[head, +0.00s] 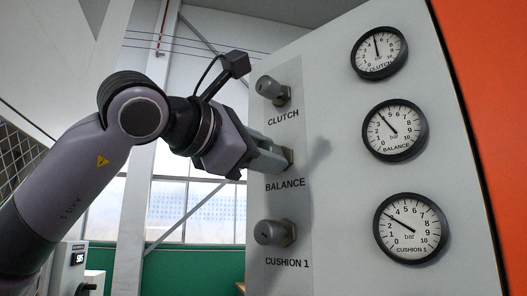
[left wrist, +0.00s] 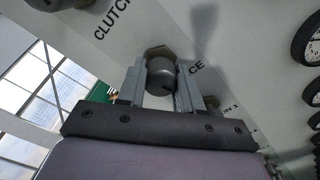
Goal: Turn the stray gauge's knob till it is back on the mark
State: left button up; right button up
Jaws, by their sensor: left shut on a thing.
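A grey panel holds three knobs and three round gauges. My left gripper (head: 270,157) comes from the left and is shut on the BALANCE knob (left wrist: 160,78), one finger on each side in the left wrist view. In the head view the gripper mostly hides that knob. The BALANCE gauge (head: 395,130) needle points up and left, near 3 to 4. The CLUTCH gauge (head: 379,53) needle points almost straight up, near 5. The CUSHION 1 gauge (head: 411,228) needle points left and slightly up, near 3. I cannot make out a set mark on any dial. My right gripper is not in view.
The CLUTCH knob (head: 273,89) sits above the gripper and the CUSHION 1 knob (head: 274,232) below it, both free. An orange surface (head: 490,80) borders the panel on the right. Windows and a green wall stand behind on the left.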

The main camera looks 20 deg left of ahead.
pick_arm(q)
jog(key=o, duration=1)
jog(key=shift+o, duration=0.2)
jog(key=shift+s, duration=0.1)
jog(key=b+v, duration=0.2)
jog(key=v, duration=0.5)
dwell(1.4)
